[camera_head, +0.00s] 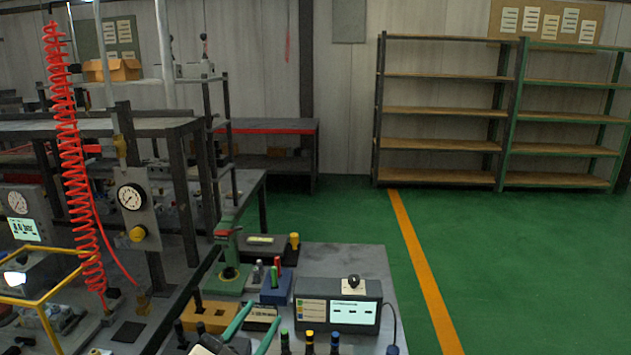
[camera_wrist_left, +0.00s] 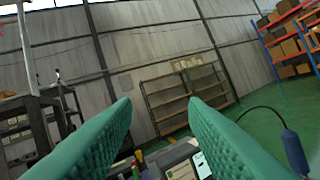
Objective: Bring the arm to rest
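My left gripper (camera_head: 264,311) shows at the bottom of the head view, low over the bench's front part. Its two green fingers are apart. In the left wrist view the ribbed fingers (camera_wrist_left: 160,104) also stand apart, with nothing held between them. The fingers point up toward the far wall and shelves. My right gripper is not in view.
A grey box with a display (camera_head: 355,311) stands right of the fingers. A blue block (camera_head: 275,287) with coloured pins and a green press (camera_head: 229,272) stand behind. Several coloured-top handles (camera_head: 309,342) stand nearby. A red coiled hose (camera_head: 68,135) hangs at left.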

